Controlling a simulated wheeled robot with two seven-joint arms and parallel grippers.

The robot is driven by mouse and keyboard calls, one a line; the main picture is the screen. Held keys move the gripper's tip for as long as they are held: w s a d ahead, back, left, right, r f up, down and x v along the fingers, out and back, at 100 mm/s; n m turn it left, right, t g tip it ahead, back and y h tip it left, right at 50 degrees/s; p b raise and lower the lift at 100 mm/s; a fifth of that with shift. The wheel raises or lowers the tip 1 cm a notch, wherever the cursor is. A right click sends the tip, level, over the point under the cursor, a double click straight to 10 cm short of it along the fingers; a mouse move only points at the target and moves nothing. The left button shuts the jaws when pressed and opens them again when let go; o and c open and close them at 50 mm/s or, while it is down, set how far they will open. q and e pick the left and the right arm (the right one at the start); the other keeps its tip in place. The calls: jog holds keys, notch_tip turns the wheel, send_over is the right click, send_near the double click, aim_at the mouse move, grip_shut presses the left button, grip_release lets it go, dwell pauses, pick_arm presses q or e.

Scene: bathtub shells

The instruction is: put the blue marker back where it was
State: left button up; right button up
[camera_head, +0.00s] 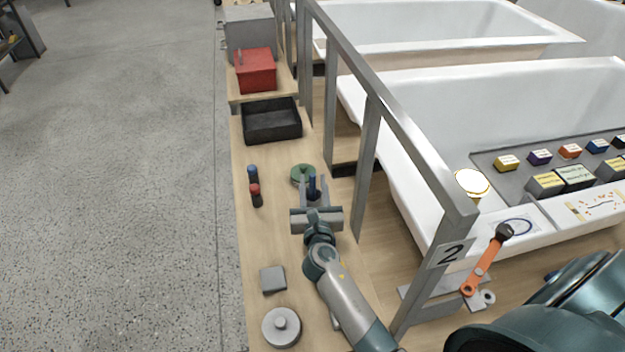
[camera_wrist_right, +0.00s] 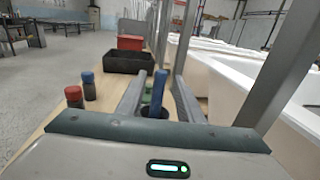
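The blue marker (camera_head: 312,187) stands upright between the two fingers of my right gripper (camera_head: 313,190). In the right wrist view the blue marker (camera_wrist_right: 157,97) shows between the fingers, with a gap to the right finger. The fingers are apart and do not look closed on it. A green ring-shaped thing (camera_head: 301,172) is just beyond the marker; I cannot tell whether the marker touches it. The marker's lower end is hidden. My left gripper is not in view.
A blue-capped piece (camera_head: 252,172) and a red-capped piece (camera_head: 255,193) stand to the left. A black tray (camera_head: 271,123) and a red box (camera_head: 256,72) are farther back. A grey block (camera_head: 272,279) and round metal piece (camera_head: 281,327) are nearer. A metal frame (camera_head: 368,150) stands to the right.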

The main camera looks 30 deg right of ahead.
jog(key=b+v, duration=0.1)
jog(key=v, duration=0.7)
jog(key=shift+s+a, duration=0.1)
jog(key=shift+s, duration=0.25)
jog(key=shift+s+a, duration=0.2)
jog(key=shift+s, duration=0.4)
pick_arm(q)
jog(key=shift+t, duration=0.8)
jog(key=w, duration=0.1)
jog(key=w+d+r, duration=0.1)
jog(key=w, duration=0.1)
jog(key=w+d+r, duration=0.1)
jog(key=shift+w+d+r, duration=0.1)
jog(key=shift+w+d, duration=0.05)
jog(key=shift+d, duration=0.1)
